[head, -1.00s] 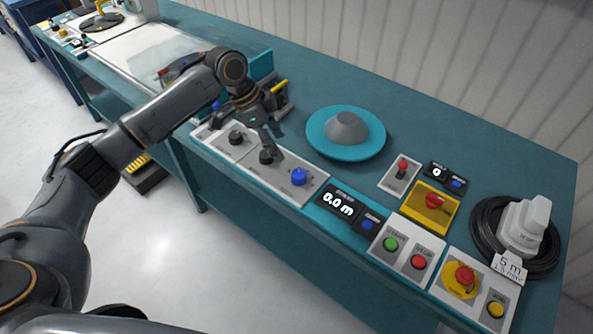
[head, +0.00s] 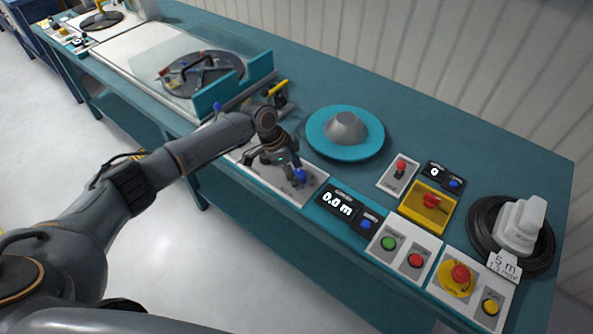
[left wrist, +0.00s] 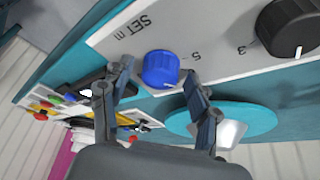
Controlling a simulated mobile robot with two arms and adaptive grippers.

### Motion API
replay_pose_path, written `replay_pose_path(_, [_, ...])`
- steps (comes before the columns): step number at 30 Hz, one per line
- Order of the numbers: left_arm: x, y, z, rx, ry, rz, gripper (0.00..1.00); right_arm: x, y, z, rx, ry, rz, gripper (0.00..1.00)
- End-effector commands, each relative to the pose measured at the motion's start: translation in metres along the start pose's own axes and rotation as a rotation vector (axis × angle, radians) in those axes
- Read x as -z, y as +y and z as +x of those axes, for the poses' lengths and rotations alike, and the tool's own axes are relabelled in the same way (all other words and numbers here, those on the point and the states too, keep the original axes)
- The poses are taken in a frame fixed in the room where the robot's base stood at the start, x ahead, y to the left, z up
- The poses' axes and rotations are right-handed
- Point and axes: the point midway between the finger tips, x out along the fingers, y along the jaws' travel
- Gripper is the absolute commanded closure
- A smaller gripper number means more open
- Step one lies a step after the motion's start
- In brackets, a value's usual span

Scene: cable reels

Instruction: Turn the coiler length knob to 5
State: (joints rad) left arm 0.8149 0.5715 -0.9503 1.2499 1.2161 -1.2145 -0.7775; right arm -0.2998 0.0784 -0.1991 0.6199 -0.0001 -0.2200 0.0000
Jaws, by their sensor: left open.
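My left gripper (head: 280,172) is open over the control panel (head: 312,190) at the table's front edge, beside the blue knob (head: 300,174). In the left wrist view the blue knob (left wrist: 160,69) shows between the two spread fingertips (left wrist: 158,72), with no clear contact. Panel print reads "SET m", "5" and "3". A black knob (left wrist: 290,28) with a white pointer line stands near the "3". In the head view my gripper hides the panel's other knobs. The display (head: 337,201) reads 0.0 m. My right gripper is out of view.
A teal reel with a grey cone (head: 345,132) stands just behind the panel. Green (head: 389,243) and red buttons, a yellow-boxed red button (head: 431,201) and a black cable coil (head: 482,243) lie to the right. A dark turntable (head: 205,75) is at the back left.

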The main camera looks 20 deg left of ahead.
Motion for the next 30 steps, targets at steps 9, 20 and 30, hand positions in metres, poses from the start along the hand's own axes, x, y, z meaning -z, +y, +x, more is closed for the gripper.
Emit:
replay_pose_path(9, [0.0, 0.0, 0.0, 0.0, 0.0, 0.0, 0.88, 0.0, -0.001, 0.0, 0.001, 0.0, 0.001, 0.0])
replay_pose_path(20, [0.001, 0.001, -0.003, 0.017, 0.0, -0.043, 0.94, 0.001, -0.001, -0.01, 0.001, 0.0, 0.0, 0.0])
replay_pose_path(30, [0.003, 0.003, -0.005, 0.103, 0.0, -0.254, 0.94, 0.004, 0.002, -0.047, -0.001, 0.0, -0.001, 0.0])
